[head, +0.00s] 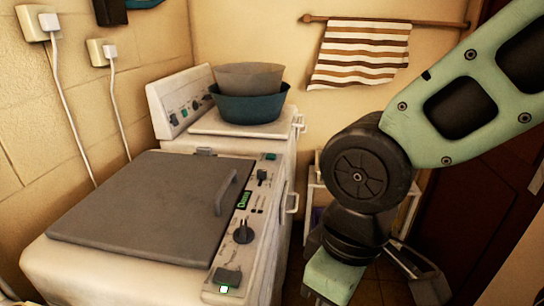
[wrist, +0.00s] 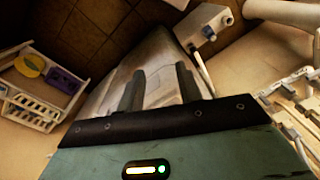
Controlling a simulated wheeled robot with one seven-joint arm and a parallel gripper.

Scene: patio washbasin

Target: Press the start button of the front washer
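The front washer (head: 60,270) is a white machine with a flat grey lid (head: 140,210) and a control strip along its right edge. The strip carries a green display (head: 243,200), a dark dial (head: 243,232) and a small green-lit button (head: 224,289) at its near end. No label on the button is readable. My arm hangs to the right of the washer, apart from it. My gripper (wrist: 160,70) shows in the wrist view with its two dark fingers apart and nothing visible between them. Its fingertips are not clearly seen in the head view.
A second washer (head: 200,118) stands behind, with a grey bowl (head: 248,76) stacked in a blue basin (head: 250,106) on it. A striped towel (head: 360,55) hangs on the back wall. A white rack (wrist: 42,92) stands on the tiled floor (wrist: 85,28).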

